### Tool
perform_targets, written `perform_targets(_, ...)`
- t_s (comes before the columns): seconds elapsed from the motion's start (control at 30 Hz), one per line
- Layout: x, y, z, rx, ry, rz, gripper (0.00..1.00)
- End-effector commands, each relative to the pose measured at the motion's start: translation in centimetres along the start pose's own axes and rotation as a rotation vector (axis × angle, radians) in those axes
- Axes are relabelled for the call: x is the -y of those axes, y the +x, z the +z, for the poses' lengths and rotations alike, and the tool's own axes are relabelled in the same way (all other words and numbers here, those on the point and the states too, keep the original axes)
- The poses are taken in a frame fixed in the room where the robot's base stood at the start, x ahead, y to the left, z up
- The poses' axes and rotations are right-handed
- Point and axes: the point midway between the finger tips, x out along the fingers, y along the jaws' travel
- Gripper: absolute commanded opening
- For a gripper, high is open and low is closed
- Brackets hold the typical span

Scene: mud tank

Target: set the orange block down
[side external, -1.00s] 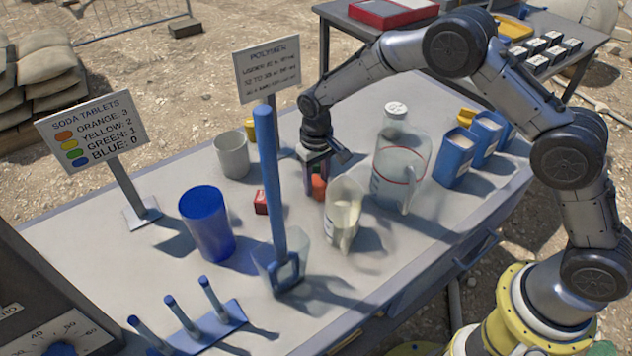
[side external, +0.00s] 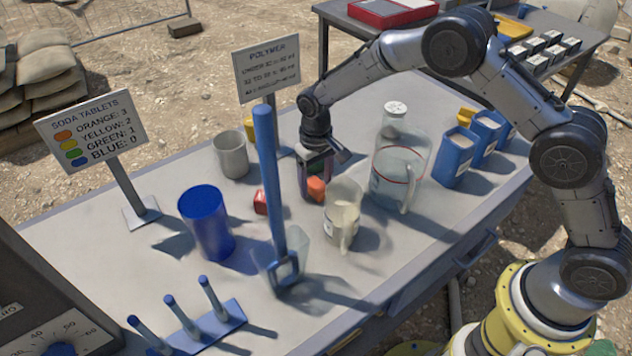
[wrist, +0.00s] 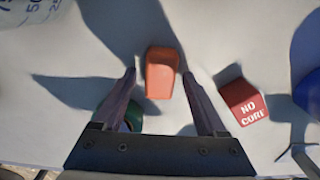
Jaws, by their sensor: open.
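The orange block (side external: 316,189) rests on the table behind the cream-filled clear cup. In the wrist view the orange block (wrist: 162,73) lies just past and between the tips of my open gripper (wrist: 160,75), with a gap on both sides. My gripper (side external: 314,190) also shows in the side view, pointing down over the table at the block. Part of a dark green round thing (wrist: 130,116) shows behind the left finger in the wrist view.
A red block (side external: 261,201) marked "NO CORF" stands close by. Around are a blue cup (side external: 207,224), a grey cup (side external: 232,155), a cream-filled clear cup (side external: 342,215), a large clear jug (side external: 398,170) and a tall blue-handled paddle (side external: 270,190).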

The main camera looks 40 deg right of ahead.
Motion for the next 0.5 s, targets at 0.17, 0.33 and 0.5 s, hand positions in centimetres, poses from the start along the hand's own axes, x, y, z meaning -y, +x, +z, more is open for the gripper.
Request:
perform_targets(0.17, 0.0, -2.9, -0.1, -0.006, 0.000, -0.002, 0.74)
perform_targets(0.33, 0.0, -6.6, -0.1, -0.007, 0.000, -0.002, 0.74)
perform_targets(0.5, 0.0, -9.6, -0.1, -0.005, 0.000, -0.001, 0.74)
